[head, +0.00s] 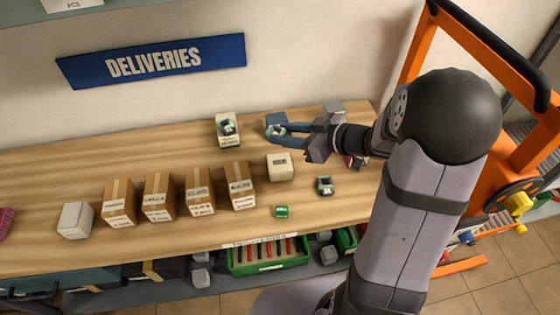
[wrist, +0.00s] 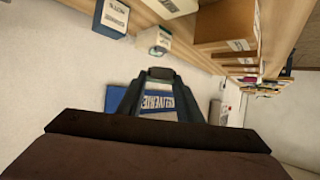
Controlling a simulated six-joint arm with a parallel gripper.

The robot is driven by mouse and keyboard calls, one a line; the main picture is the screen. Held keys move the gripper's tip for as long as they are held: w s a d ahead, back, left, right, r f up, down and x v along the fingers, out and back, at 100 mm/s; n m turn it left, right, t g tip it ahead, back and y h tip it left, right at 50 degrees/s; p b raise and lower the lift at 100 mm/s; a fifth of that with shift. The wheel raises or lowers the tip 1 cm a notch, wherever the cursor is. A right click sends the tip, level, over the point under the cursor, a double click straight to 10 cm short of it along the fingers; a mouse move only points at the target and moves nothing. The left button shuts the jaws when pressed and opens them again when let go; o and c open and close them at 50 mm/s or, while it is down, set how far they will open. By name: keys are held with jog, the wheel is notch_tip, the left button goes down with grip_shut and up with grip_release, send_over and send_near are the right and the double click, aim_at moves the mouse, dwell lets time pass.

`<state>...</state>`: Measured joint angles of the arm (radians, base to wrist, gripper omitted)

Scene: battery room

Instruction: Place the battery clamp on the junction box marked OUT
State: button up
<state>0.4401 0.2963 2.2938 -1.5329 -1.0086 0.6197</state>
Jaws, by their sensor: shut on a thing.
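My gripper (head: 281,131) reaches in from the right, low over the back of the bench, with its blue-grey fingers closed on a small dark and teal piece (head: 275,130), probably the battery clamp. The fingers mostly cover it. In the wrist view my fingers (wrist: 160,80) meet around a dark end. A blue box (head: 274,117) is right behind or under the held piece; I cannot tell if they touch. A white box (head: 228,141) stands to the left with a similar dark and teal piece on top. A cream box (head: 280,172) stands in front. I cannot read OUT on any box.
Several brown cartons (head: 200,195) and a white block (head: 75,222) line the bench (head: 60,165) at left. A dark green device (head: 325,186) and a small green piece (head: 282,211) lie in front. A blue DELIVERIES sign (head: 150,62) hangs on the wall. An orange frame (head: 500,185) stands right.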

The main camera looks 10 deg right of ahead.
aim_at(285, 165)
jog(key=shift+f, duration=5)
jog(key=shift+f+b, duration=0.25)
jog(key=shift+b, duration=0.15)
jog(key=o, duration=1.1)
jog(key=shift+c, duration=0.2)
jog(key=shift+r, duration=0.15)
